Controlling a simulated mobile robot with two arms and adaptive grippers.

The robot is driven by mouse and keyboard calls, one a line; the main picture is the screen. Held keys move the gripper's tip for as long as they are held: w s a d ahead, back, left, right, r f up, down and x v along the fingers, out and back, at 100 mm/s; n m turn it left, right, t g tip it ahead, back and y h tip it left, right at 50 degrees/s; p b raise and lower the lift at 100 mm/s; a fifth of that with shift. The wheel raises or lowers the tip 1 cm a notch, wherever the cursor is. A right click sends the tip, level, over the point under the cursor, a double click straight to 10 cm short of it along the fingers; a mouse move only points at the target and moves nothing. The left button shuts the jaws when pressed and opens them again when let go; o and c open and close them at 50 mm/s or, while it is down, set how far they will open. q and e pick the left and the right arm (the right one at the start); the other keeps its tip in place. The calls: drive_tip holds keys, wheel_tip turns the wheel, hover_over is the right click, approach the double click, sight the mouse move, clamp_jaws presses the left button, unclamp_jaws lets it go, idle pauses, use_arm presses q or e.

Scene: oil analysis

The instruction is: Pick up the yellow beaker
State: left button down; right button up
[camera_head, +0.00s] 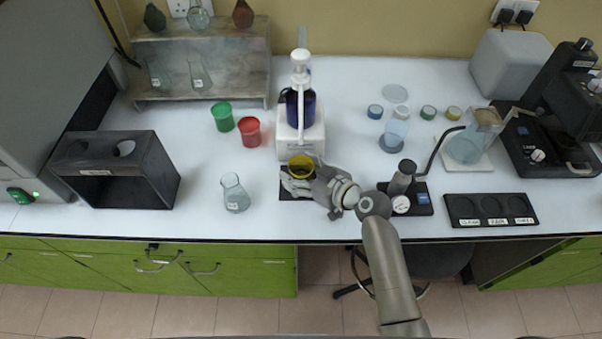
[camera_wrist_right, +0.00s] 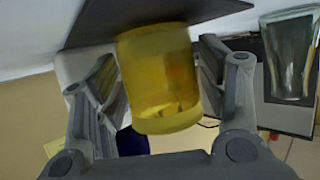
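The yellow beaker (camera_head: 300,167) is at the front middle of the bench, over a dark mat (camera_head: 287,196). My right gripper (camera_head: 303,178) reaches in from the right with its fingers around the beaker's sides. In the right wrist view the translucent yellow beaker (camera_wrist_right: 158,80) fills most of the space between my right gripper's fingers (camera_wrist_right: 160,75). Whether both pads press on it is not clear. The beaker seems at mat level; I cannot tell if it is lifted. My left gripper is not in view.
A dispenser with a blue bottle (camera_head: 300,105) stands just behind. A red beaker (camera_head: 250,131), a green beaker (camera_head: 222,117) and a glass flask (camera_head: 235,193) are to the left. A small black device (camera_head: 404,192) and a dark tray (camera_head: 490,210) are to the right.

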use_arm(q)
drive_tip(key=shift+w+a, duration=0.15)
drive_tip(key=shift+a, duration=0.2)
use_arm(e)
drive_tip(key=c, duration=0.8)
drive_tip(key=shift+o, duration=0.2)
drive_tip(key=shift+r, duration=0.1)
